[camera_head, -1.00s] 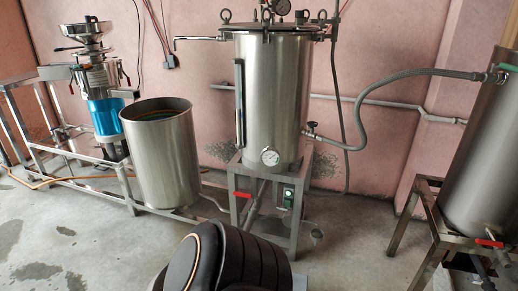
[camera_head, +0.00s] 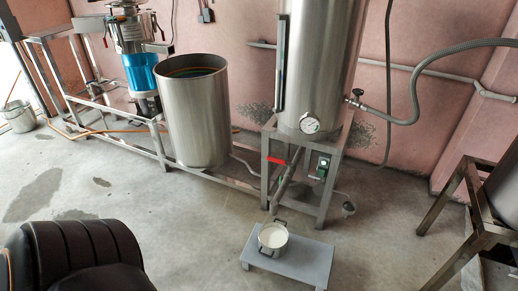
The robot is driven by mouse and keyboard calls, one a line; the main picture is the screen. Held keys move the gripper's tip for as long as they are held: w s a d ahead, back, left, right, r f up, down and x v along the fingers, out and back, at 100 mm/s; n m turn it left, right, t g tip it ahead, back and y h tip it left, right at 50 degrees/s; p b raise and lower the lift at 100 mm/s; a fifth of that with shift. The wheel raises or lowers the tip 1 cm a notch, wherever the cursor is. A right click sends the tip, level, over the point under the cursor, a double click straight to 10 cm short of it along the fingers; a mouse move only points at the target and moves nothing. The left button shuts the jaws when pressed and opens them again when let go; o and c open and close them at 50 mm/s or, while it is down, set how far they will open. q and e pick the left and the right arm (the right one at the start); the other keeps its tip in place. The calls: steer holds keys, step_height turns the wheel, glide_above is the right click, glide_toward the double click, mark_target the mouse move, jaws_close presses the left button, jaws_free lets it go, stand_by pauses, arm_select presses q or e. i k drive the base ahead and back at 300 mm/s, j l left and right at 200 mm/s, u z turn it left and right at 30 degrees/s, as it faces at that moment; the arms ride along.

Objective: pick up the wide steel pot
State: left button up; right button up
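A small wide steel pot (camera_head: 273,250) with side handles stands upright on a low grey platform (camera_head: 305,262) on the floor, at bottom centre in the head view. It holds something white. It sits just below the outlet pipe of the tall steel tank (camera_head: 322,65). Neither gripper shows, so I cannot tell whether they are open or shut. Nothing is touching the pot.
A large open steel drum (camera_head: 195,120) stands left of the tank. The tank's metal stand (camera_head: 268,165) rises behind the platform. Another metal stand (camera_head: 455,195) is at right. A metal bucket (camera_head: 18,118) is at far left. Floor left of the platform is clear.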

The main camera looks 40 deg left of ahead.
mark_target(273, 237)
steer(key=i+j+u, duration=0.1)
steer(key=j+u, duration=0.35)
steer(key=i+j+u, duration=0.15)
steer(key=u, duration=0.3)
steer(key=i+j+u, duration=0.1)
steer(key=j+u, duration=0.15)
steer(key=u, duration=0.15)
steer(key=i+j+u, duration=0.15)
steer(key=u, duration=0.3)
steer(key=i+j+u, duration=0.15)
steer(key=u, duration=0.25)
steer(key=i+j+u, duration=0.45)
steer(key=u, duration=0.25)
steer(key=i+j+u, duration=0.1)
steer(key=i+u, duration=0.25)
steer(key=i+z, duration=0.65)
steer(key=i+j+z, duration=0.1)
steer(key=i+z, duration=0.4)
steer(key=z, duration=0.3)
steer(key=i+z, duration=0.2)
steer(key=z, duration=0.25)
steer(key=i+z, duration=0.15)
steer(key=z, duration=0.35)
steer(key=i+z, duration=0.15)
steer(key=z, duration=0.3)
steer(key=i+j+z, duration=0.15)
steer(key=z, duration=0.25)
steer(key=i+j+z, duration=0.15)
steer(key=z, duration=0.3)
